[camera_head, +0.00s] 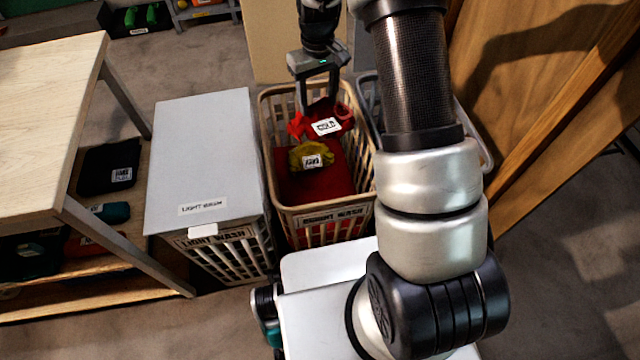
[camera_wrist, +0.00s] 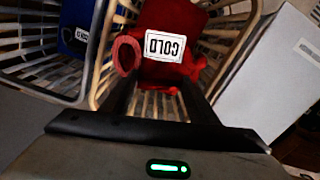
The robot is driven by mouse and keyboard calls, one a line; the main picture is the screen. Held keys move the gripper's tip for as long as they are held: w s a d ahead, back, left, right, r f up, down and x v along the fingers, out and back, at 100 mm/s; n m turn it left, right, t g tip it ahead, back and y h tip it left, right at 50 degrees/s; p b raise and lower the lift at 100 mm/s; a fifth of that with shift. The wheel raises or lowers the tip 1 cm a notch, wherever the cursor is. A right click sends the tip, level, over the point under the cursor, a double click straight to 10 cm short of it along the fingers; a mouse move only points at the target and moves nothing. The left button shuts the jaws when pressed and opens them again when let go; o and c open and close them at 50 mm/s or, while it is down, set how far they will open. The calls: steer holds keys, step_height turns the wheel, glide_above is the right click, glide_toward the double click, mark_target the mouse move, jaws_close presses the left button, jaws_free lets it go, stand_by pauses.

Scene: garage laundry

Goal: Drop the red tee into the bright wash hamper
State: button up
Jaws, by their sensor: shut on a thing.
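The red tee (camera_head: 298,124) carries a white label reading COLD and hangs between the fingers of my gripper (camera_head: 319,110), which is shut on it. The tee also shows in the wrist view (camera_wrist: 178,73), between and beyond the fingers (camera_wrist: 157,88). The bright wash hamper (camera_head: 322,212) is a beige slatted basket with a label on its front. My gripper and the tee are over the far part of its opening; I cannot tell whether the tee touches anything inside. A yellow labelled bundle (camera_head: 317,148) and red cloth (camera_head: 325,183) lie in the hamper.
The light wash hamper (camera_head: 205,150), with a grey lid closed, stands close on the left. A grey basket (camera_wrist: 28,70) stands on the other side, holding a blue item (camera_wrist: 82,22). A wooden table (camera_head: 45,110) is at far left, and wooden panels (camera_head: 545,90) are at right.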

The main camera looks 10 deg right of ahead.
steer(key=shift+f, duration=0.15)
steer(key=o, duration=1.7)
step_height(320, 180, up, 17)
steer(key=p, duration=0.4)
steer(key=shift+r, duration=0.2)
